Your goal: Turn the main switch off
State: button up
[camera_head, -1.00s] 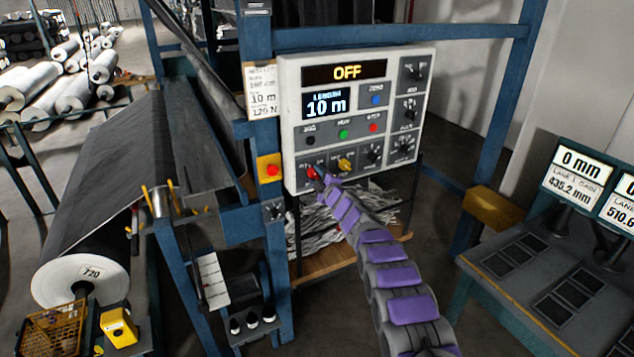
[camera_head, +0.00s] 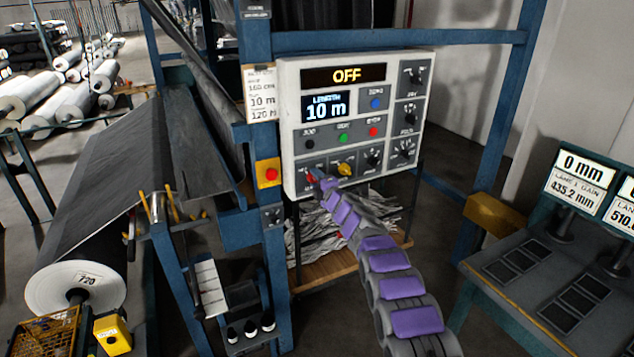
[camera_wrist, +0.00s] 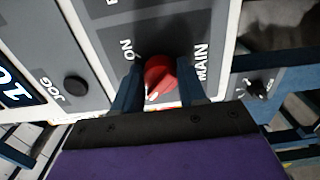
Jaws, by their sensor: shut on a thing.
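The main switch is a red rotary knob (camera_wrist: 160,78) on the lower left of the white control panel (camera_head: 291,120). In the wrist view the labels "MAIN" and "ON" stand on either side of it, and a white mark shows on the knob. My gripper (camera_wrist: 158,92) is shut on the red knob, one finger on each side. In the head view my gripper (camera_head: 318,178) covers most of the knob. The panel's top display (camera_head: 345,75) reads "OFF", and the blue display (camera_head: 326,108) reads "LENGTH 10 m".
A yellow knob (camera_head: 345,169) sits just right of the main switch. A red button on a yellow box (camera_head: 270,174) is to the left. Black, green and red buttons are above. Blue frame posts flank the panel, and a bench with displays (camera_head: 580,170) stands at right.

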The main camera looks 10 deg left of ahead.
jog(key=shift+s+a+f, duration=0.1)
jog(key=shift+a+f, duration=0.05)
jog(key=shift+f, duration=0.15)
jog(key=o, duration=1)
jog(key=shift+r, duration=0.15)
jog(key=shift+o, duration=0.2)
